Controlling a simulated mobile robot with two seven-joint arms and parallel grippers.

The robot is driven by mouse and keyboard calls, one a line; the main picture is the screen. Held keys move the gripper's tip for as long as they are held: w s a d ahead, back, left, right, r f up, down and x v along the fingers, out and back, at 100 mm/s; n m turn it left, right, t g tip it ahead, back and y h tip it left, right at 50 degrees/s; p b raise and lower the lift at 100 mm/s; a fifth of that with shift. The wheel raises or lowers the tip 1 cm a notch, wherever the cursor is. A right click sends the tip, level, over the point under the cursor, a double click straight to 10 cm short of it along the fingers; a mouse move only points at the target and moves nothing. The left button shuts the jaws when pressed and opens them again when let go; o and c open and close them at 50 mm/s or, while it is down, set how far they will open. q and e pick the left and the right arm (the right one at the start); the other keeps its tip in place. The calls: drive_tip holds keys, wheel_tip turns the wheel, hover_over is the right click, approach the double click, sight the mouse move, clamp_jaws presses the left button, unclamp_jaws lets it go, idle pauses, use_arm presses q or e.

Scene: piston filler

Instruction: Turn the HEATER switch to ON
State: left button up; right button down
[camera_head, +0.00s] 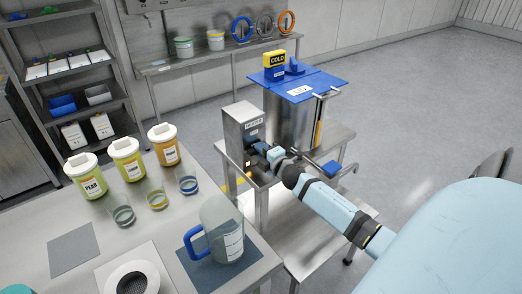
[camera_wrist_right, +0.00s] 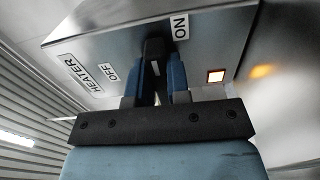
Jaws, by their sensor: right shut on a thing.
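The grey heater box (camera_head: 243,118) stands on the steel stand in the head view. In the right wrist view its panel (camera_wrist_right: 120,45) carries a HEATER label (camera_wrist_right: 85,73), an OFF label (camera_wrist_right: 106,71) and an ON label (camera_wrist_right: 181,27). A dark switch knob (camera_wrist_right: 153,48) with a pale mark sits between these two labels. My right gripper (camera_head: 268,154) is at the box; in the wrist view its blue fingers (camera_wrist_right: 158,78) are shut on the knob from both sides. The fingers hide part of the knob, so I cannot tell its exact setting. An orange lamp (camera_wrist_right: 215,77) glows on the panel. My left gripper is out of view.
A steel tank with a blue lid (camera_head: 310,88) and a yellow COLD block (camera_head: 274,62) stands just behind the box. A clear jug (camera_head: 222,235), glasses and several labelled jars stand on the front table (camera_head: 190,268). Open floor (camera_head: 430,110) lies to the right.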

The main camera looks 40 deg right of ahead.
drive_tip(key=c, duration=1.1)
unclamp_jaws()
drive_tip(key=s, duration=0.4)
drive_tip(key=s+a, duration=0.1)
drive_tip(key=s, duration=0.8)
drive_tip(key=shift+s+a, duration=0.2)
drive_tip(key=shift+s, duration=0.2)
